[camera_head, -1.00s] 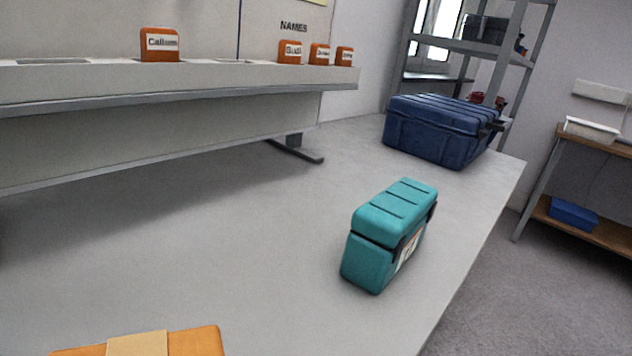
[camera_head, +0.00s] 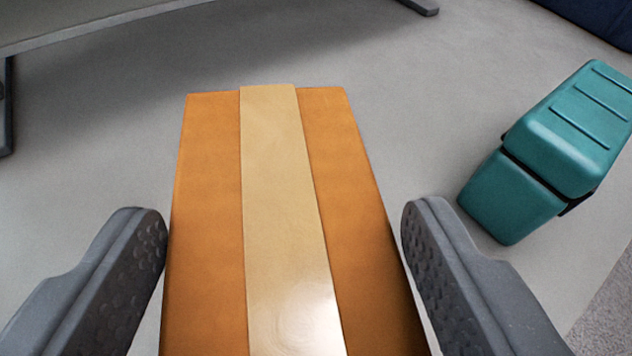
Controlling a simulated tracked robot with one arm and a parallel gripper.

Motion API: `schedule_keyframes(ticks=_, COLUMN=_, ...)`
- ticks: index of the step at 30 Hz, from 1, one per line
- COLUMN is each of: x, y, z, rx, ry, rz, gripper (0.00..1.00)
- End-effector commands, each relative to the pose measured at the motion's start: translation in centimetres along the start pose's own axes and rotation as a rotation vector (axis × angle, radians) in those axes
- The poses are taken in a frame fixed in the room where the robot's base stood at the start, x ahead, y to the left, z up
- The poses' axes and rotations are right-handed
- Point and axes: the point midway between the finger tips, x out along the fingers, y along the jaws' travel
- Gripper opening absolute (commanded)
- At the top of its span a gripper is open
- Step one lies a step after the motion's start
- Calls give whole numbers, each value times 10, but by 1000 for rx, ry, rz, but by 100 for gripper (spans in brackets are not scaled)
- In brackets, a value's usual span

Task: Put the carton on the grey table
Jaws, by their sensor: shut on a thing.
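The carton (camera_head: 212,200) is an orange-brown box with a tan strip of tape down the middle of its top. It fills the lower middle of the view, its near end cut off by the frame. My gripper (camera_head: 283,211) has one dark, dimpled finger on each side of it and is shut on it.
A dark blue case (camera_head: 598,18) shows at the top right corner.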

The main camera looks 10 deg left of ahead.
Motion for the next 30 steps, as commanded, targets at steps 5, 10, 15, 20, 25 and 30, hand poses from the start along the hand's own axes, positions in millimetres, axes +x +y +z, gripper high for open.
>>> schedule_keyframes(ticks=5, x=8, y=3, z=-2, rx=-1, ry=2, rz=1, gripper=10)
schedule_keyframes(ticks=10, x=15, y=2, z=14, rx=0, ry=0, rz=1, gripper=10)
schedule_keyframes(ticks=15, x=22, y=1, z=30, rx=2, ry=2, rz=0, gripper=10)
schedule_keyframes(ticks=20, x=22, y=1, z=29, rx=1, ry=2, rz=0, gripper=10)
schedule_keyframes(ticks=25, x=22, y=1, z=30, rx=1, ry=1, rz=0, gripper=88)
schedule_keyframes(ticks=30, x=22, y=1, z=29, rx=0, ry=1, rz=0, gripper=88)
